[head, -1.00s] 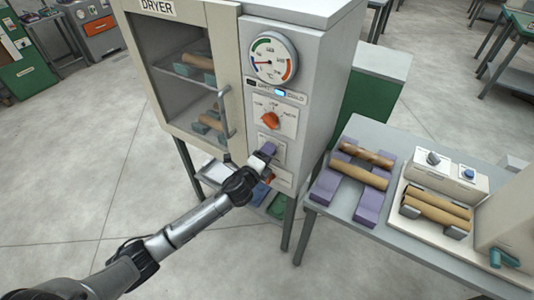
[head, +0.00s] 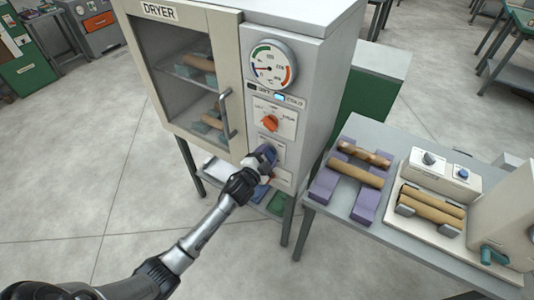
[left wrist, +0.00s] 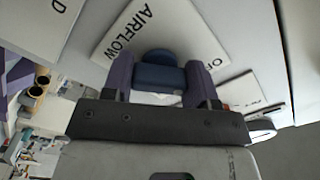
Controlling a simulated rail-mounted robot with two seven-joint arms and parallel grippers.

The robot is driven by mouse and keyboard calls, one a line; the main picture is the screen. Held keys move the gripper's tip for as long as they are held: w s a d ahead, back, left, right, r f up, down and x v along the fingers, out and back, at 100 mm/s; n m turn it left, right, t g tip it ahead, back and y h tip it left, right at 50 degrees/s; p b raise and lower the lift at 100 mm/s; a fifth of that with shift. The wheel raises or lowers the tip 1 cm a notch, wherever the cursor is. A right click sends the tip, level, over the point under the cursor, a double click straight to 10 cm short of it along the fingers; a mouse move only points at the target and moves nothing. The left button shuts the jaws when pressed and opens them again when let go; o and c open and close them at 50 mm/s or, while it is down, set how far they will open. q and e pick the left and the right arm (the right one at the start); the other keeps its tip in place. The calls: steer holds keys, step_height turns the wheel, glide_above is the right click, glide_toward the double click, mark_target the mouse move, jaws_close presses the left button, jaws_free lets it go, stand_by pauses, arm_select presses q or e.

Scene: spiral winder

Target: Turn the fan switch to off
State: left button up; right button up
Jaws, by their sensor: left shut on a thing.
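The fan switch is a dark blue knob (left wrist: 160,72) on a white plate marked AIRFLOW (left wrist: 125,35), seen in the left wrist view. Part of a word starting with "OF" shows at the plate's other side. My left gripper (left wrist: 160,80) has its two purple fingers on either side of the knob, shut on it. In the head view my left gripper (head: 264,156) is at the lower front panel of the dryer (head: 318,100), below the orange knob (head: 270,123), and hides most of the switch. My right gripper is not in view.
A dial gauge (head: 270,64) sits high on the panel. The glass dryer door (head: 183,75) with its handle (head: 226,115) is left of my gripper. A table (head: 350,215) at the right bears purple holders with rolls and a winder.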

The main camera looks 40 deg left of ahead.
arm_select(q)
steer(key=shift+n, duration=0.6)
steer(key=o, duration=0.9)
steer(key=shift+s, duration=0.25)
steer(key=s, duration=0.4)
steer(key=s+d+p, duration=0.1)
steer(key=s, duration=0.3)
steer(key=s+d, duration=0.1)
steer(key=s, duration=0.4)
steer(key=shift+s, duration=0.1)
